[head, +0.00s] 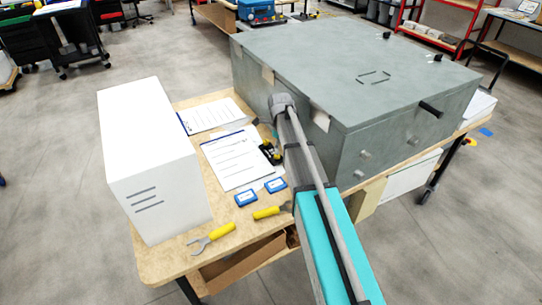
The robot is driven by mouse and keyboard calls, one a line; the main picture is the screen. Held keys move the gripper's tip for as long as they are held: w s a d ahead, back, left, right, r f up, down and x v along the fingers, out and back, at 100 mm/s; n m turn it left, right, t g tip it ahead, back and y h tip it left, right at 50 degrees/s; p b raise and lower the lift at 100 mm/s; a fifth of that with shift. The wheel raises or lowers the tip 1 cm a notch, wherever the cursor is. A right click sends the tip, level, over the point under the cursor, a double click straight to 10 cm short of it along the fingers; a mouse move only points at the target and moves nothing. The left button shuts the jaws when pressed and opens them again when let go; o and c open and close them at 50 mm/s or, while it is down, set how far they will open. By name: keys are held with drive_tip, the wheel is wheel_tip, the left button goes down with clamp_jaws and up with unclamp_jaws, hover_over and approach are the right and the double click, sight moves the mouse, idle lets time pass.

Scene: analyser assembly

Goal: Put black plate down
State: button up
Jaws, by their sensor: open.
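My gripper (269,153) seems to be the small dark shape beside my arm, over the right edge of the clipboard sheet. It is largely hidden by my arm, and its jaws are open. I cannot make out a black plate anywhere; my arm or the large grey box may hide it. Whether anything lies under the gripper is too small to tell.
A wooden table (177,263) carries a white box (150,160), a large grey cabinet (345,75), papers on clipboards (237,160), two blue cases (246,198), yellow-handled pliers (213,237) and another yellow-handled tool (266,213). Bare tabletop shows near the front left.

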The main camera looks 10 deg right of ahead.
sight(271, 153)
idle(0.3)
drive_tip(key=shift+a+f+b, duration=0.2)
drive_tip(key=shift+f+b, duration=2.4)
drive_tip(key=shift+b, duration=0.05)
drive_tip(key=shift+c, duration=0.3)
clamp_jaws()
